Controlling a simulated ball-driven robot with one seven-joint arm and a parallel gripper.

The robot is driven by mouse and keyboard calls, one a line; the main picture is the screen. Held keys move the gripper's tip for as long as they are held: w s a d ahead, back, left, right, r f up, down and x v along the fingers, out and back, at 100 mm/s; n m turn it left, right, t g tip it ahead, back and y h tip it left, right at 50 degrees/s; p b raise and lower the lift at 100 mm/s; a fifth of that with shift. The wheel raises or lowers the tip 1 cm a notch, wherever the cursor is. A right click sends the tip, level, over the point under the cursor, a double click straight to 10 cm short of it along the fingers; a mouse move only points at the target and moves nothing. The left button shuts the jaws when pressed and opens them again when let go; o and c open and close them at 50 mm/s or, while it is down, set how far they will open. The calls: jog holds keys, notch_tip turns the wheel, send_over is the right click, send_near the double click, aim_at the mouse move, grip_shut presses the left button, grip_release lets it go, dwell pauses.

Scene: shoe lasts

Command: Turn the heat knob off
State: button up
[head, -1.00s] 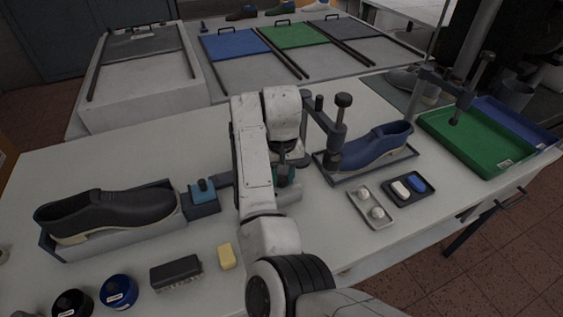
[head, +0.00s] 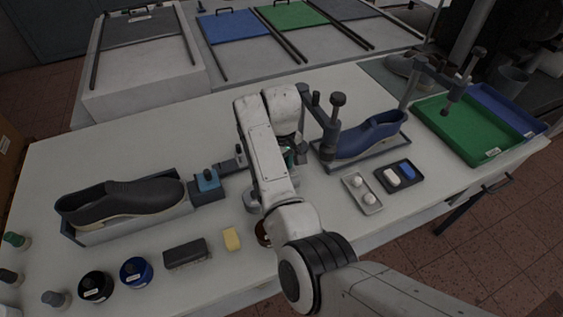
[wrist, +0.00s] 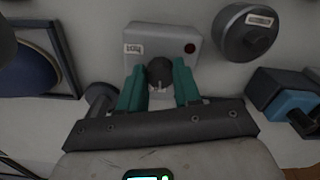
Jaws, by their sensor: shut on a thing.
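The heat knob (wrist: 159,72) is a dark round knob on the face of a pale box (wrist: 200,38). The box carries a small label and a dark red round spot, seen in the wrist view. My gripper (wrist: 159,78) has its two teal fingers on either side of the knob and is shut on it. Which way the knob points is hard to tell. In the head view my own arm hides the knob and most of the box; only a bit of teal finger shows.
A labelled grey round object (wrist: 246,34) stands close beside the box. A blue shoe (head: 368,138) on its stand is right of my arm; a black shoe (head: 120,202) in a tray is left. A yellow block (head: 231,239) and a brush (head: 185,253) lie in front.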

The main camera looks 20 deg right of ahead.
jog(key=o, duration=1.1)
jog(key=shift+c, duration=0.2)
jog(key=shift+r, duration=0.15)
notch_tip(320, 180, up, 11)
jog(key=shift+f, duration=0.2)
